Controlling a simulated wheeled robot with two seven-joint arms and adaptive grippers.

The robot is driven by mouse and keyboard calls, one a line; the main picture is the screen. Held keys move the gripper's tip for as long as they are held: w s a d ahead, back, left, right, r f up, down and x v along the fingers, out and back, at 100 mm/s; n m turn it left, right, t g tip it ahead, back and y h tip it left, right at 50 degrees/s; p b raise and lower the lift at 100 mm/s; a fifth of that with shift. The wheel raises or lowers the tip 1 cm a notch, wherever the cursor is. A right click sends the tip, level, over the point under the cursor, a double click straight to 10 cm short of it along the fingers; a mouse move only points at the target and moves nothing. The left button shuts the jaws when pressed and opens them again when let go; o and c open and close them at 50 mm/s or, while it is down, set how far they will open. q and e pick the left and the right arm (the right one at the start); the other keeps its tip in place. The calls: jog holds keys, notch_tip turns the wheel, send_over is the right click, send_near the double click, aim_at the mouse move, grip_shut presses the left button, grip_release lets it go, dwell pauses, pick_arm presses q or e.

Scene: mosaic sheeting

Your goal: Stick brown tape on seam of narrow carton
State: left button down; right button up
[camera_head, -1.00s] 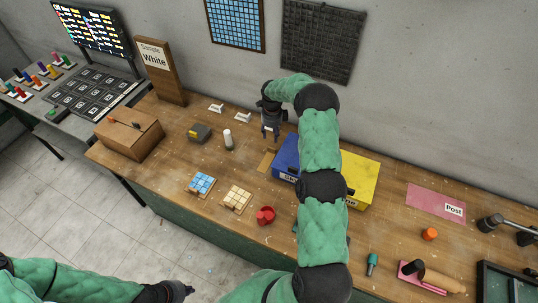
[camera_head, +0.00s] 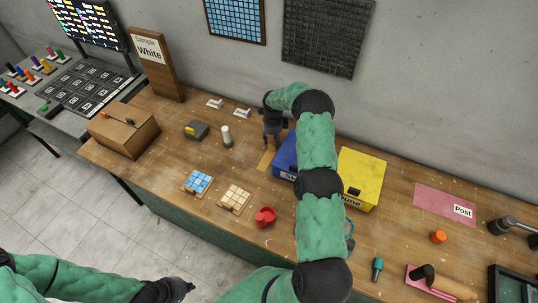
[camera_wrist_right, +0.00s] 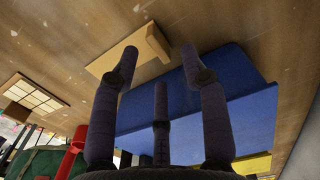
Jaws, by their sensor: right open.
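A brown carton (camera_head: 122,136) stands at the left end of the wooden table, with a small dark and orange item on its top. I cannot make out its seam. No roll of brown tape can be told for sure. A flat tan piece (camera_head: 266,159) lies beside the blue box; in the right wrist view it has a raised tan block (camera_wrist_right: 152,42) at one end. My right gripper (camera_head: 272,143) is open and empty above the table, close to the tan piece and the blue box. My left gripper (camera_head: 186,287) is low in front of the table, its jaws too small to read.
The blue box (camera_head: 284,160) and yellow box (camera_head: 360,180) stand right of the gripper, partly behind my right arm. A sample board (camera_head: 158,65) rises behind the carton.

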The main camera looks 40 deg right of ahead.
aim_at(273, 147)
jog(key=f, duration=0.5)
jog(key=shift+s+p, duration=0.25)
jog(key=shift+p, duration=0.05)
jog(key=shift+a, duration=0.1)
grip_shut()
